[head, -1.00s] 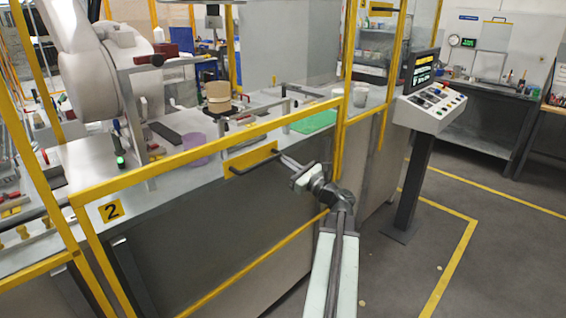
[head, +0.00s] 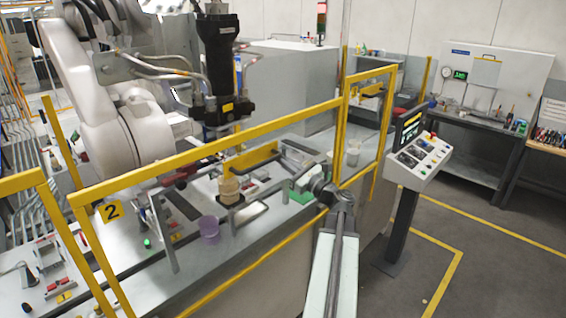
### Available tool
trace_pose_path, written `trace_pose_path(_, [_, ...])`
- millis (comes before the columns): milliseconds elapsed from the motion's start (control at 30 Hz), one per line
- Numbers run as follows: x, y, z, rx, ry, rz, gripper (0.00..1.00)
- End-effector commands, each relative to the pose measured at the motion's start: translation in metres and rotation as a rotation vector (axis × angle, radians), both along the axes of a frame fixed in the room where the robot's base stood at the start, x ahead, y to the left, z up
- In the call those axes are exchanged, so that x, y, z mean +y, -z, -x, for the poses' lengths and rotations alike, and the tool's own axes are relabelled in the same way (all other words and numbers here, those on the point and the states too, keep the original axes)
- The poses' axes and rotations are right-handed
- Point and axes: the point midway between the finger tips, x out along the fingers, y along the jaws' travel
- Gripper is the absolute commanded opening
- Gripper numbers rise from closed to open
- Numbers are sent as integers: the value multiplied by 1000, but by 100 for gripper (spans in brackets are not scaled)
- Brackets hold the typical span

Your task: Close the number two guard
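The number two guard is a yellow frame (head: 170,172) with a "2" plate (head: 110,211) at its left corner. Its top rail slopes up to a yellow post on the right, and its lower rail shows below. A yellow handle plate (head: 250,158) with a dark bar is near the top rail. My gripper (head: 297,175) is by the right end of that bar, over the bench in the picture. Its fingertips are small and overlap dark parts behind, so their opening and contact with the bar are unclear.
A white industrial arm (head: 95,110) with a black tool (head: 222,65) stands behind the guard. The bench holds a tan cylinder (head: 228,189) and a purple cup (head: 209,229). A control pedestal (head: 405,215) stands at the right. Floor beyond it is clear.

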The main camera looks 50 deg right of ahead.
Motion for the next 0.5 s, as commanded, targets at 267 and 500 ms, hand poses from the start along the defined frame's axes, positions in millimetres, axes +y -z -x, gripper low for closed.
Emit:
trace_pose_path(267, [0, -78, 0, -1, 0, -1, 0])
trace_pose_path(500, [0, -87, 0, -4, -1, -2, 0])
